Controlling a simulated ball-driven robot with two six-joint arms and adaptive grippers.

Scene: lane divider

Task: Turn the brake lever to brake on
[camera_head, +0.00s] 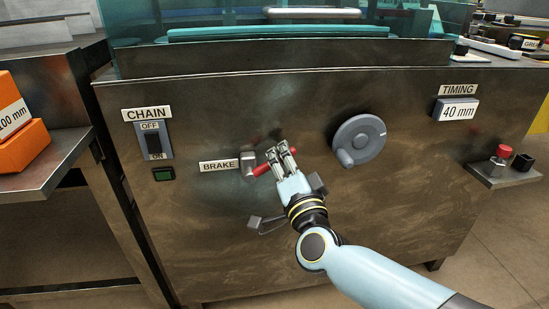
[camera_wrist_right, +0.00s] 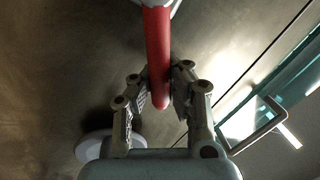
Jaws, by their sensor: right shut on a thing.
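The brake lever (camera_head: 262,169) has a red handle and a grey hub (camera_head: 248,165), on the front of the metal machine just right of the BRAKE label (camera_head: 218,165). In the right wrist view the red handle (camera_wrist_right: 157,50) runs down between the two fingers (camera_wrist_right: 160,88). My left gripper is not in view.
A grey round handwheel (camera_head: 359,139) sits right of the lever. The CHAIN switch (camera_head: 153,141) and a green button (camera_head: 164,174) are at the left. A red button (camera_head: 504,151) is on a small shelf at the right. Orange boxes (camera_head: 22,140) stand on the left table.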

